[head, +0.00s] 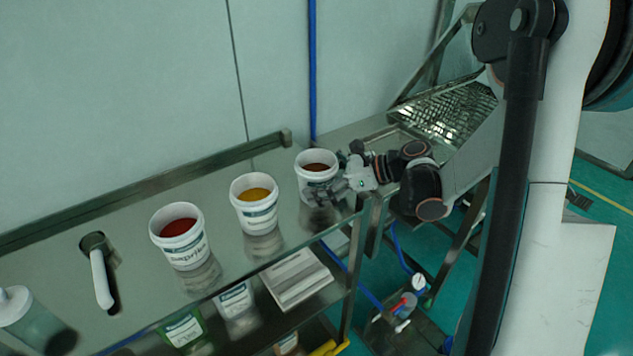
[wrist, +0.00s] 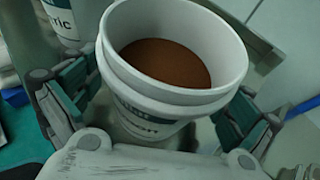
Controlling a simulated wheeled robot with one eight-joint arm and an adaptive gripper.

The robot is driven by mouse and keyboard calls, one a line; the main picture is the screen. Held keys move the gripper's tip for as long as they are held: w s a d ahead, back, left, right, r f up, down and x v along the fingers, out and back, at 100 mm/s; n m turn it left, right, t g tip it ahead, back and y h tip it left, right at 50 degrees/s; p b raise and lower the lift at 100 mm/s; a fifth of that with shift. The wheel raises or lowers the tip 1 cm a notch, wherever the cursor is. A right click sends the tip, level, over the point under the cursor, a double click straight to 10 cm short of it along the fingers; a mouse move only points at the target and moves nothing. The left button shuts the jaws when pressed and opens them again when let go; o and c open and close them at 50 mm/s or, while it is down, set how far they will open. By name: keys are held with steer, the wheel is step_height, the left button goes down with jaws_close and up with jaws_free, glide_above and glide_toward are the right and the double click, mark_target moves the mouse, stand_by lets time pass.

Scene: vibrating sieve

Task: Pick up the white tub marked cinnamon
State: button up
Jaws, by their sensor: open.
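The white tub with brown powder (head: 311,189) stands upright on the upper metal shelf, at the right end of a row of three tubs. In the wrist view the same tub (wrist: 177,92) fills the middle; its label is partly visible, but too small and cut off to read fully. My gripper (head: 337,183) is open at the tub's right side in the head view. In the wrist view its fingers stand to the left and right of the tub, and I cannot tell whether they touch it. The tub's lower part is hidden.
A tub with yellow powder (head: 259,216) stands left of it, its label ending in "ric" in the wrist view (wrist: 62,20). A metal sieve (head: 440,112) is behind right.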

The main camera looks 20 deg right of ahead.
steer(key=c, duration=1.4)
steer(key=shift+r, duration=0.15)
